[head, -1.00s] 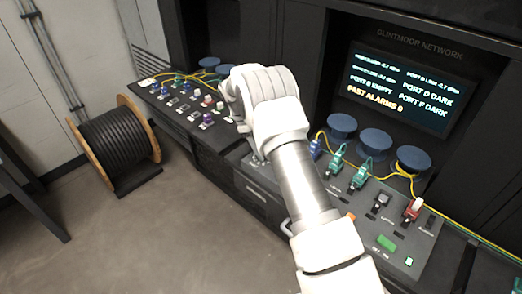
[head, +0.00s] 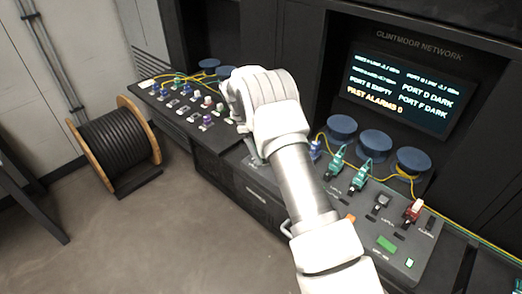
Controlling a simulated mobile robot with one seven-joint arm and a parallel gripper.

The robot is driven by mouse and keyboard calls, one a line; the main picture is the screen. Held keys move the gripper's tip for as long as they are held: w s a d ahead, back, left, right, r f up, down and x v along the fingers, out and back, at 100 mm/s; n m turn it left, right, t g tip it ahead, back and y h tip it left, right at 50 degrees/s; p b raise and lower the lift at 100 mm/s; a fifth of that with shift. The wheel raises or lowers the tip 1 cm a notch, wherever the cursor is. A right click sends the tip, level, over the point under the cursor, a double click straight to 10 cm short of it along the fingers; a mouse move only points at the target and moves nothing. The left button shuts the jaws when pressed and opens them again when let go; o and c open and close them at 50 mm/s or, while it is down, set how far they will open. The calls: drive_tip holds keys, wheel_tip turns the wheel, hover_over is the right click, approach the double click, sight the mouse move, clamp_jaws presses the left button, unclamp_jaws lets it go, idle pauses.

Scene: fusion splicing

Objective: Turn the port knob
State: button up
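My white arm rises from the bottom right to the console, and its bulky wrist hides the panel behind it. The end of my arm, where my gripper (head: 232,103) is, shows only partly at the wrist's left edge. Its fingertips cannot be made out, nor whether they touch anything. I cannot tell which control is the port knob. A purple knob-like part (head: 207,119) stands on the left panel, just left of my wrist. A black part (head: 383,200) stands on the right panel, between green and red connectors.
Green connectors (head: 360,176) and a red one (head: 413,210) stand on the right panel with yellow cables. Blue round caps (head: 375,143) line its back. A screen (head: 408,88) reads "PORT D DARK" and "PORT F DARK". A cable spool (head: 118,143) stands on the floor at left.

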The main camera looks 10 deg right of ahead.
drive_tip(key=p+v, duration=0.1)
drive_tip(key=v, duration=1.6)
drive_tip(key=shift+w+a+r, duration=0.1)
drive_tip(key=shift+r, duration=0.05)
